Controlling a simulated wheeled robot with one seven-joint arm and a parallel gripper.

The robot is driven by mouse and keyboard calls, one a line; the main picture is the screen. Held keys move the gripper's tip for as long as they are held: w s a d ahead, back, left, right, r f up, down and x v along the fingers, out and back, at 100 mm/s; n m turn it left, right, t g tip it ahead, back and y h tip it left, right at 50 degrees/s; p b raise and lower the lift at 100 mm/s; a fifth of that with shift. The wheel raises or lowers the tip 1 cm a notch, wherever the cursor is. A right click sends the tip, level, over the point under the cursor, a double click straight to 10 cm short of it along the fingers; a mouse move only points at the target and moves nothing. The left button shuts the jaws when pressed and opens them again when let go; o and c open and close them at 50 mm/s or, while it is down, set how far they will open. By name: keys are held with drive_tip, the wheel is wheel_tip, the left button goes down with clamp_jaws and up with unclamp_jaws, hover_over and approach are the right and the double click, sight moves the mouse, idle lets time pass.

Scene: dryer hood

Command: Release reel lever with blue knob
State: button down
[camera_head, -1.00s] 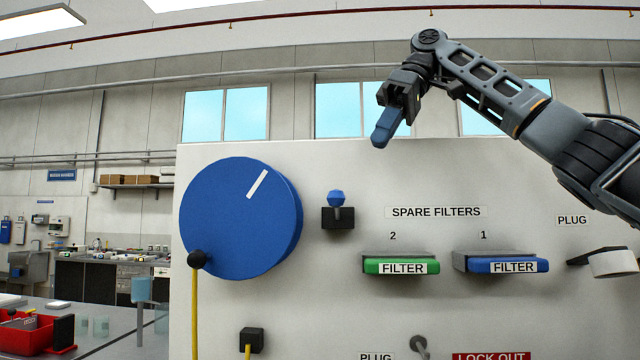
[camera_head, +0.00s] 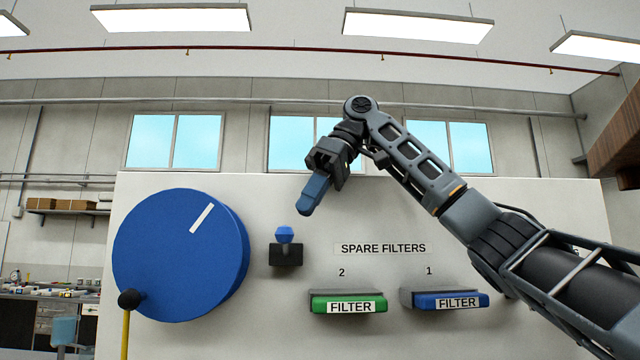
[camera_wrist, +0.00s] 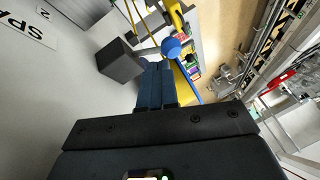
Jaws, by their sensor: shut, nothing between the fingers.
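The lever's blue knob (camera_head: 285,234) sits on top of a small black block (camera_head: 286,255) on the white panel, right of the big blue reel (camera_head: 180,255). In the wrist view the round blue knob (camera_wrist: 171,47) shows just past my fingertips, with the black block (camera_wrist: 120,62) beside it. My gripper (camera_head: 305,211) has blue fingers, shut together and empty. It points down and left, above and slightly right of the knob in the head view. The fingertips look close to the knob in the wrist view (camera_wrist: 153,70), but I cannot tell whether they touch it.
A green filter (camera_head: 347,304) and a blue filter (camera_head: 448,300) jut from the panel (camera_head: 380,215) below the "SPARE FILTERS" label. A black ball end on a yellow line (camera_head: 130,299) hangs at the reel's lower left. The panel above the knob is bare.

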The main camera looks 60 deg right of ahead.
sight(285, 242)
drive_tip(key=shift+x, duration=1.65)
